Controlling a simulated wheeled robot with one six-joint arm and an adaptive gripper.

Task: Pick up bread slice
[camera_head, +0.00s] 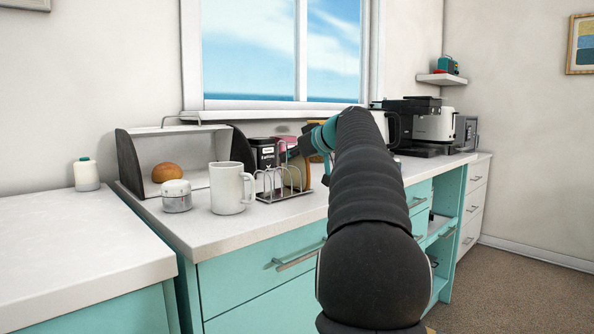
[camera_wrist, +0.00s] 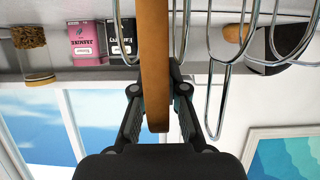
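The bread slice (camera_wrist: 153,55) shows edge-on as a tan-brown upright strip in the wrist view. It stands between the wires of the metal toast rack (camera_head: 268,190), whose loops (camera_wrist: 220,65) also show at both sides of the slice in the wrist view. In the head view the rack is on the counter right of the white mug. My gripper (camera_wrist: 156,85) has one finger on each side of the slice, drawn in close against its faces. It appears shut on the slice. In the head view my gripper (camera_head: 318,140) is partly hidden by my arm.
The white mug (camera_head: 228,188), a small lidded pot (camera_head: 177,196) and an open bread box (camera_head: 133,165) with a bun (camera_head: 167,172) stand left of the rack. A black tin (camera_wrist: 118,38), a pink tin (camera_wrist: 87,42) and a corked jar (camera_wrist: 36,55) are behind. A coffee machine (camera_head: 425,127) is at right.

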